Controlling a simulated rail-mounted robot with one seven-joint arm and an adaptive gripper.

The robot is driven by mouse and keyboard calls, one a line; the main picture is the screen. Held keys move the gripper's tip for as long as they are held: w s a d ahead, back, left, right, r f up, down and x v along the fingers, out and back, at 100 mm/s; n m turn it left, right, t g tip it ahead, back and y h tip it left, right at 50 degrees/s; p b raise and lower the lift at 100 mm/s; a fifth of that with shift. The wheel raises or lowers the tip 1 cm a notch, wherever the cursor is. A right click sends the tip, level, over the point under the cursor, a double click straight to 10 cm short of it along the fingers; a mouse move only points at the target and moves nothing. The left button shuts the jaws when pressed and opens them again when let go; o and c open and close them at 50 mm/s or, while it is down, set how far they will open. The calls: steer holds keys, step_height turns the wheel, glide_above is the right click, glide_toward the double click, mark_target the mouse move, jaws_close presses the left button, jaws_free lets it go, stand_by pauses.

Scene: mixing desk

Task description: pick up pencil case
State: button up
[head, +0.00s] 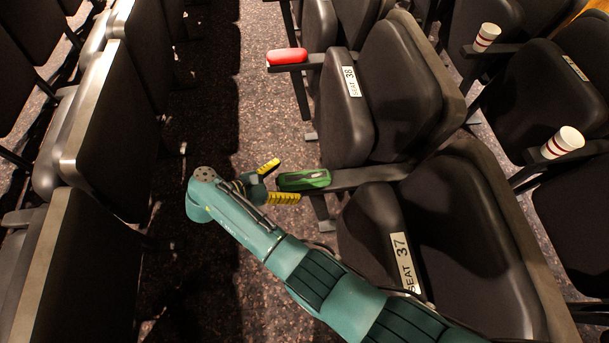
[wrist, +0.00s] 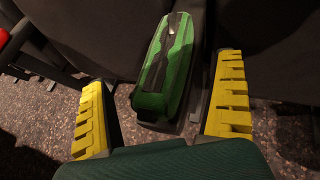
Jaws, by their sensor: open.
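A green case with dark panels (head: 304,180), which looks like the pencil case, lies on the armrest between seats 38 and 37. In the wrist view the green case (wrist: 165,68) lies lengthwise, its near end between and beyond my fingertips. My gripper (head: 272,181) has yellow fingers and is open, just left of the case's near end in the head view. In the wrist view my gripper (wrist: 165,108) is spread wide with a finger on each side of the case, and neither visibly touches it.
A red case-like object (head: 287,56) lies on the armrest farther up the row. Striped paper cups stand on armrests of the right row, one at the back (head: 486,37) and one nearer (head: 562,142). Seat 37 (head: 405,262) is beside my arm. The aisle floor (head: 205,120) is clear.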

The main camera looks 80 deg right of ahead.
mark_target(298, 179)
steer(key=x, duration=0.3)
steer(key=b+x, duration=0.1)
steer(key=x, duration=0.1)
steer(key=shift+s+a, duration=0.25)
steer(key=shift+s, duration=0.05)
steer(key=shift+s+d+f, duration=0.1)
steer(key=shift+s+d, duration=0.1)
steer(key=shift+w, duration=0.2)
steer(key=c, duration=1.6)
